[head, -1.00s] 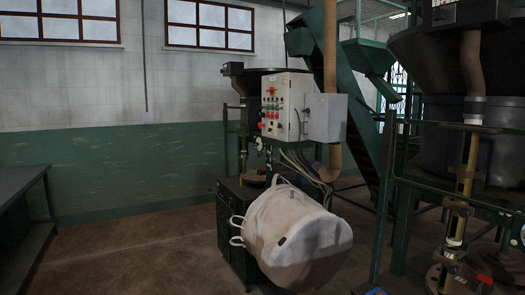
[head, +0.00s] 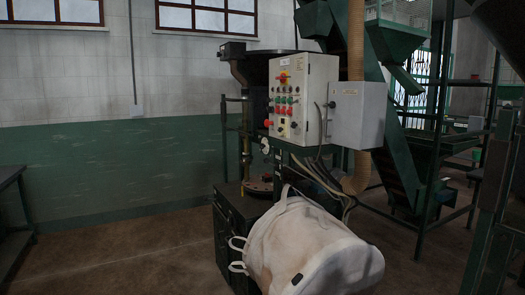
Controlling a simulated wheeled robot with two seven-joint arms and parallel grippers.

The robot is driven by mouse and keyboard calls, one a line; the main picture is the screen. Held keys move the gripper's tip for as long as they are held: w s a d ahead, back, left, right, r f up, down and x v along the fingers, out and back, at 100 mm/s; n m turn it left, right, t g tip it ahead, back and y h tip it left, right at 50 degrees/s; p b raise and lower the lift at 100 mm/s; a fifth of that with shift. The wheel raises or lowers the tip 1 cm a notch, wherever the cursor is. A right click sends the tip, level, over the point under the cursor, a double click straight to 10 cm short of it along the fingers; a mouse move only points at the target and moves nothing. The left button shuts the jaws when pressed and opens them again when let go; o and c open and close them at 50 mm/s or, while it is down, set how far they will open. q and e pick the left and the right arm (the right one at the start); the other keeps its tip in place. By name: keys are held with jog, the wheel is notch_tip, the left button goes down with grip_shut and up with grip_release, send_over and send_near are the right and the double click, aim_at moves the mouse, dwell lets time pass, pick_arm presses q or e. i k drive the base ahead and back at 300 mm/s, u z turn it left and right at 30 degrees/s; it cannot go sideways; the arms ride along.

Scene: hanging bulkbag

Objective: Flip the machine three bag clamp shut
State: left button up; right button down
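A machine with a control panel (head: 302,98) stands in the middle of the head view. A dark hopper (head: 262,68) sits behind the panel, with a round reddish flange (head: 260,186) below it. I cannot tell whether a bag clamp is on this machine or whether it is open or shut. A white bulk bag (head: 312,248) with loops on its left side hangs or leans at the front of the machine's dark green cabinet (head: 235,235). Neither of my grippers is in view.
A dark table (head: 12,200) stands at the left edge. Green metal stairs and framework (head: 400,150) stand to the right of the panel. A green post (head: 492,215) is near the right edge. The brown floor (head: 120,255) between table and machine is clear.

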aim_at(267, 161)
jog(key=u, duration=0.05)
jog(key=i, duration=2.15)
jog(key=u, duration=0.05)
